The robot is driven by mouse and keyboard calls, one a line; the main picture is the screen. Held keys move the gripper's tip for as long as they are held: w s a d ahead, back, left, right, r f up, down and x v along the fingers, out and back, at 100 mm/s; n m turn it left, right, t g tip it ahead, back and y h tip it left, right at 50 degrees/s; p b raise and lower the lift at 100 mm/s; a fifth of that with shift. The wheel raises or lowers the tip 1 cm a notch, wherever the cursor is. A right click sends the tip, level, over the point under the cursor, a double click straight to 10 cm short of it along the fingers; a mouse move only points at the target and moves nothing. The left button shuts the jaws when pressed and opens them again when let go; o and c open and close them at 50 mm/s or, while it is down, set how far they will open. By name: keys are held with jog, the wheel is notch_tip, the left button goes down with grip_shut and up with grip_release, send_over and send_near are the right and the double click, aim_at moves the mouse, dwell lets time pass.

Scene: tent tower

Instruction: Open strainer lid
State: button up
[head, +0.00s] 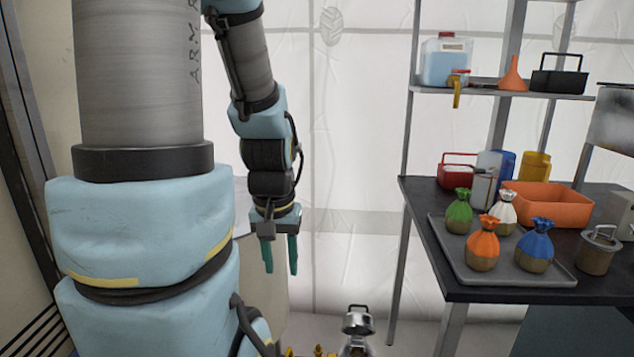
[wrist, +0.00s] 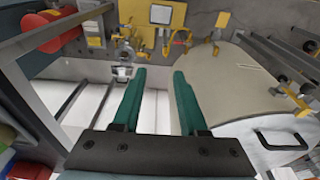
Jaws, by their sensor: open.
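My gripper (head: 281,268) hangs in mid-air left of centre in the head view, its green fingers pointing down. In the wrist view, my gripper (wrist: 160,73) is open with nothing between its fingers. A shiny metal fitting with a dark handle on top, seemingly the strainer with its lid (head: 357,322), stands at the bottom edge of the head view, right of and below my gripper. Its lower part is cut off. A small metal part, perhaps the same strainer (wrist: 122,72), shows left of the fingertips in the wrist view. Whether the lid is closed is too small to tell.
A dark table (head: 480,288) at right bears a grey tray (head: 470,273) with several tied sacks, an orange bin (head: 548,195) and a lidded pot (head: 598,250). A shelf (head: 430,90) hangs above. Yellow fittings (wrist: 200,50) line the wrist view's top. Air around my gripper is clear.

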jog(key=shift+r, duration=0.35)
jog(key=c, duration=0.3)
jog(key=w+d+f+b, duration=0.3)
jog(key=w+f, duration=0.1)
jog(key=w+d+f+t+b, duration=0.1)
jog(key=w+d+f+b, duration=0.2)
jog(key=f, duration=0.2)
jog(key=w+d+f+t+h+b, duration=0.1)
jog(key=w+d+f+b, duration=0.2)
jog(key=w+f, duration=0.1)
jog(key=shift+w+d+f, duration=0.3)
jog(key=shift+d+f, duration=0.05)
jog(key=shift+f, duration=0.25)
grip_shut()
jog(key=t+b, duration=0.4)
jog(key=b, duration=0.3)
send_near(359, 305)
jog(key=x, duration=0.7)
jog(key=shift+b, duration=0.3)
